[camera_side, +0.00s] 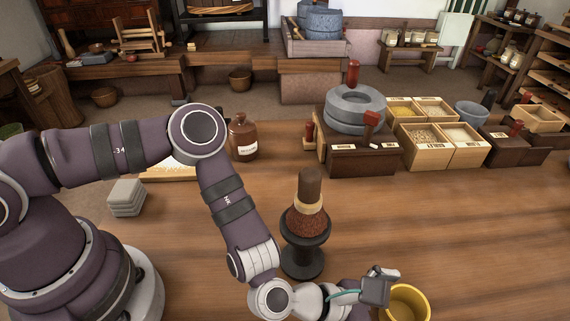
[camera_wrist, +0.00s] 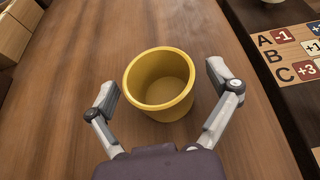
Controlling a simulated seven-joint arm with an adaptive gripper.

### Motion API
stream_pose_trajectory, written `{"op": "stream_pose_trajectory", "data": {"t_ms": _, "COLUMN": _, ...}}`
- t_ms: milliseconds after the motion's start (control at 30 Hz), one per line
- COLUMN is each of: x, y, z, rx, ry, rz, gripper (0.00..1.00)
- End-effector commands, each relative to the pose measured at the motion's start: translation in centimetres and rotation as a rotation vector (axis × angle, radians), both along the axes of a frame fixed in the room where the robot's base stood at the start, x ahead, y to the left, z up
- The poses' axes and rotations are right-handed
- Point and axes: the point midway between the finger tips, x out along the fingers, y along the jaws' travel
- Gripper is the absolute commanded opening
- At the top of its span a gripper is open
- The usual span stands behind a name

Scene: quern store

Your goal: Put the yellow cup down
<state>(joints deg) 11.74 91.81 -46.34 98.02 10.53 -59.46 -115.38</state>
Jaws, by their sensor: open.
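The yellow cup (camera_wrist: 160,84) stands upright on the wooden table in the wrist view, and its inside looks empty. My gripper (camera_wrist: 162,82) is open, with one finger on each side of the cup and a visible gap to each. In the side view the cup (camera_side: 408,303) is at the bottom edge, partly cut off by the frame. There my gripper (camera_side: 377,288) is beside the cup's left side and hides part of it.
A dark stand with a brown brush-like piece (camera_side: 306,222) is left of my gripper. A stone quern (camera_side: 355,110) and several wooden bins (camera_side: 432,148) stand farther back. A lettered board (camera_wrist: 296,52) lies to the right in the wrist view. The table right of the cup looks clear.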

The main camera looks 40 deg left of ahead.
Motion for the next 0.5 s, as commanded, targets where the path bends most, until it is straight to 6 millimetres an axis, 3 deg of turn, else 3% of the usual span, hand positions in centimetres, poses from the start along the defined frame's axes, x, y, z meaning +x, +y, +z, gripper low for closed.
{"op": "stream_pose_trajectory", "data": {"t_ms": 167, "x": -1.1, "y": 1.0, "z": 0.7, "rx": 0.0, "ry": 0.0, "rz": -0.003, "gripper": 0.88}}
{"op": "stream_pose_trajectory", "data": {"t_ms": 500, "x": -5.7, "y": 5.1, "z": 3.0, "rx": 0.012, "ry": -0.003, "rz": -0.019, "gripper": 0.88}}
